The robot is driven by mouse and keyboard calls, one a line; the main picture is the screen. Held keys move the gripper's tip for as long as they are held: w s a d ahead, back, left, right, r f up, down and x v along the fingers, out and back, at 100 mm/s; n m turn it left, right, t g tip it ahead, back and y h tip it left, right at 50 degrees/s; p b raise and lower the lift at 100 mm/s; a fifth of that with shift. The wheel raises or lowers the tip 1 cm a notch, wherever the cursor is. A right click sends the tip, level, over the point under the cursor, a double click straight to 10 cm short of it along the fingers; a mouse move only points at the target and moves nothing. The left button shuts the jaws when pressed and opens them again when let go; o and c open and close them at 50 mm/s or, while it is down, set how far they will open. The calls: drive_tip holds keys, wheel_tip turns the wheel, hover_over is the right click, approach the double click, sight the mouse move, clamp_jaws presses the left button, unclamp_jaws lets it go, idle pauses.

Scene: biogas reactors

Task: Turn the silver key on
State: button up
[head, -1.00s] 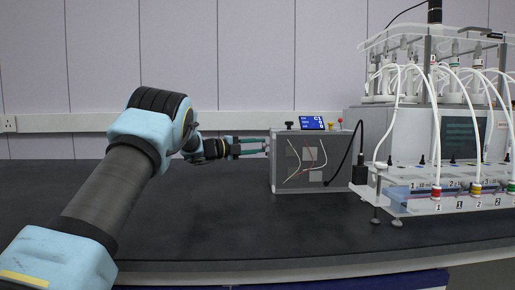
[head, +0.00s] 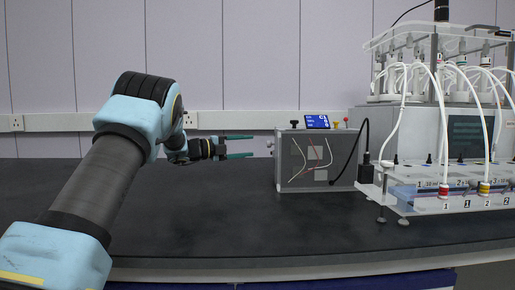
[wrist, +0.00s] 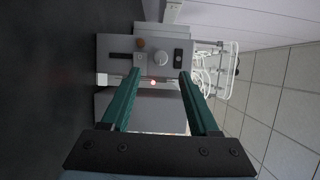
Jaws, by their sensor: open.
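The grey control box (head: 290,165) stands on the dark bench, left of the reactor rig. A small pale part (head: 271,149) sticks out from its left side; I cannot tell whether it is the silver key. No key shape is clear. My gripper (head: 253,146) is open and empty, left of the box and apart from it.
A blue display (head: 316,122) sits on the box top, near a black knob and red and yellow parts. A black cable (head: 361,150) runs at its right. The reactor rig (head: 478,135) with white tubes fills the right. The bench (head: 200,215) in front is clear.

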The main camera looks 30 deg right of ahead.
drive_tip(key=shift+w+a, duration=0.1)
drive_tip(key=shift+a, duration=2)
